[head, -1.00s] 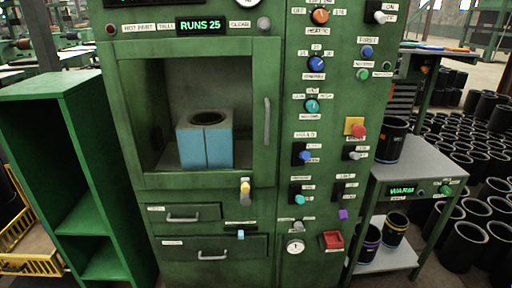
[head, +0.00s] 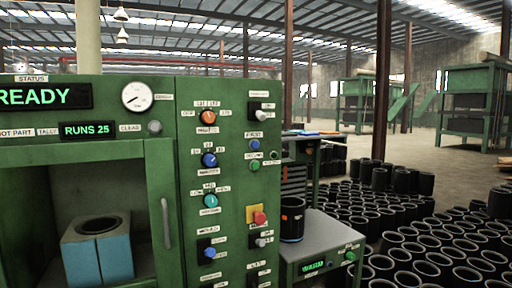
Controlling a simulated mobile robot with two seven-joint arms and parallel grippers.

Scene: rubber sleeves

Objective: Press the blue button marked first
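The blue button (head: 254,145) marked FIRST is a small round button on the upper right part of the green machine's panel (head: 230,135). Its white label sits just above it. A green button (head: 255,165) is below it, with a label between them. Nothing covers the blue button. Neither of my grippers shows in the head view.
A larger blue knob (head: 209,160), an orange knob (head: 208,118), a teal knob (head: 210,201) and a red button on a yellow plate (head: 259,217) share the panel. A grey side table (head: 325,240) bears a black sleeve (head: 291,218). Many sleeves crowd the floor at right.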

